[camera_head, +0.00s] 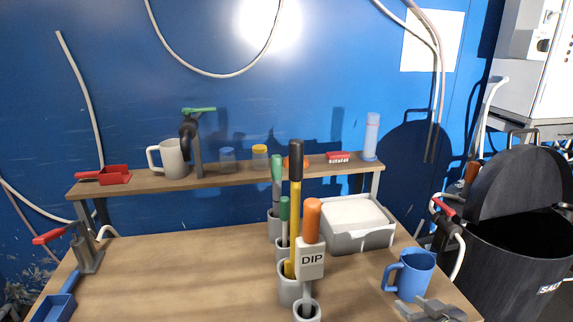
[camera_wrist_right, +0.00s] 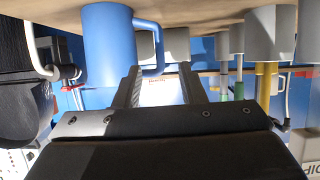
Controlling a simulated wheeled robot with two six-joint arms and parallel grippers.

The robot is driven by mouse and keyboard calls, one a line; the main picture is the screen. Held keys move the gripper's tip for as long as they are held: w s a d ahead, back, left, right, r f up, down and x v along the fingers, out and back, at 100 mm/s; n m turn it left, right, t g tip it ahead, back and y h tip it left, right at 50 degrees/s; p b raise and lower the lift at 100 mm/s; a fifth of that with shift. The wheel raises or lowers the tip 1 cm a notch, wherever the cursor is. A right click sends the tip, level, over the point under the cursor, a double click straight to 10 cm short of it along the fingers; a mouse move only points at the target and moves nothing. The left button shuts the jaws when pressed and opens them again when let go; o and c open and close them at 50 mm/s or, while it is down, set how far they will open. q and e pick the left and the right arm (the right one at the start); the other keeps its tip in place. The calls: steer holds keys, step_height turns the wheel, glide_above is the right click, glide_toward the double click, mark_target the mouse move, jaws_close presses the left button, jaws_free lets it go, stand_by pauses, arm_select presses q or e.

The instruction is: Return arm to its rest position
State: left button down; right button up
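My right gripper (camera_head: 432,309) shows at the bottom right of the head view, low at the front right of the bench (camera_head: 190,262). In the right wrist view its two fingers (camera_wrist_right: 160,75) stand apart with nothing gripped between them. A blue mug (camera_head: 414,275) stands upright on the bench just beyond the gripper. It also shows in the right wrist view (camera_wrist_right: 106,45), which is upside down, with its handle ahead of the fingers. I cannot tell whether finger and mug touch. My left gripper is not in view.
Grey holders with upright tools and a DIP sign (camera_head: 312,259) stand left of the mug. A white-filled tray (camera_head: 358,237) is behind it. A black SALT bin (camera_head: 520,262) stands to the right. A shelf (camera_head: 225,178) crosses the back. The bench's left middle is clear.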

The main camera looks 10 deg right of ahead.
steer(key=s+a+f+m+g+h, duration=0.15)
steer(key=s+f+g, duration=0.35)
steer(key=s, duration=0.8)
steer(key=s+a+f+g+h, duration=0.15)
steer(key=s+f+g, duration=0.3)
steer(key=s, duration=0.95)
step_height(320, 180, down, 25)
steer(key=g, duration=0.1)
steer(key=s+f+g+y, duration=0.1)
steer(key=s+f, duration=1.4)
steer(key=f, duration=0.1)
steer(key=shift+a+f, duration=0.15)
steer(key=shift+a, duration=0.1)
steer(key=shift+s, duration=0.1)
